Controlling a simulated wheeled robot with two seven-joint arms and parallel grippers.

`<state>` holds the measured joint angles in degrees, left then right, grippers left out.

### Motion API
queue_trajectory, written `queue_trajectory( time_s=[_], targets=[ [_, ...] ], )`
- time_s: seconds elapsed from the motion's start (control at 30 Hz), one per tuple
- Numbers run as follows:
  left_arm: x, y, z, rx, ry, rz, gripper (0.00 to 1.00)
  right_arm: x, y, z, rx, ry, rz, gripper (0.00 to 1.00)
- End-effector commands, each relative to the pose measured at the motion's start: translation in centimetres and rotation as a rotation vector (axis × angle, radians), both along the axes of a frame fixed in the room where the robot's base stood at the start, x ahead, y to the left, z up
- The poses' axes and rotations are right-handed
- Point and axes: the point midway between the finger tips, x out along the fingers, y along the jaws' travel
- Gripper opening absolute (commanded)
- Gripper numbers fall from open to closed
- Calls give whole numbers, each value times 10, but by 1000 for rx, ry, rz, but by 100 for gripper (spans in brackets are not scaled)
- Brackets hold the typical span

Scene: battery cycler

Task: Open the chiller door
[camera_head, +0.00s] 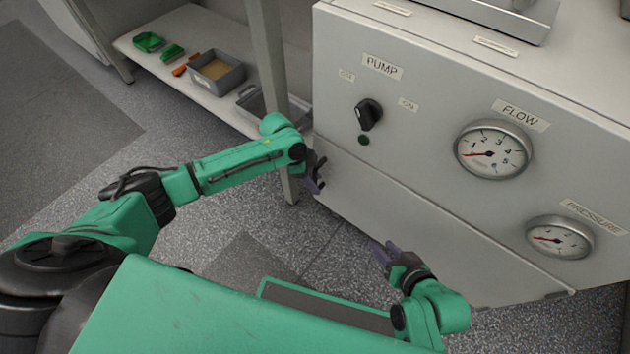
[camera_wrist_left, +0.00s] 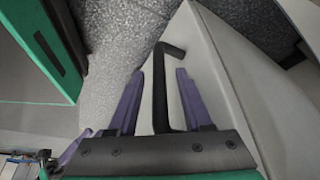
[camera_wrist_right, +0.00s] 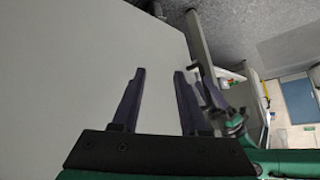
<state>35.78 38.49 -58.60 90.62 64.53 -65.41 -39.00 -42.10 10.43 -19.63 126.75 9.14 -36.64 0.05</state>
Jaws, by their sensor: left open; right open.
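The chiller is a big light grey cabinet (camera_head: 420,110) on the right in the head view. Its door is the plain lower panel (camera_head: 440,235), which looks shut. A black bar handle (camera_wrist_left: 160,95) shows in the left wrist view, between the purple fingers of my left gripper (camera_wrist_left: 160,71). That gripper (camera_head: 315,180) is open at the door's left edge in the head view, with gaps beside the bar. My right gripper (camera_head: 382,253) is open and empty in front of the door's lower part. Its fingers (camera_wrist_right: 162,72) also show in the right wrist view, with the pale panel beyond.
The cabinet front carries a black pump knob (camera_head: 368,114), a flow gauge (camera_head: 492,149) and a pressure gauge (camera_head: 559,238). A bench leg (camera_head: 268,60) stands just left of the cabinet. A low shelf (camera_head: 160,60) holds a grey bin (camera_head: 217,73). Floor before the door is clear.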

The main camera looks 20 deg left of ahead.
Motion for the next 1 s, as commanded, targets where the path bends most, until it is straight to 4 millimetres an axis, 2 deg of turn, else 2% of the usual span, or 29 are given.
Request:
queue_trajectory(
  time_s=[0.13,0.27,1.0],
  targets=[
    [0,0,1,0,0,0,50,0,0,0,0,1,0,44],
    [0,0,1,0,0,0,0,0,0,0,0,1,0,44],
    [0,0,1,0,-1,0,0,0,0,0,-1,2,0,44]
  ],
)
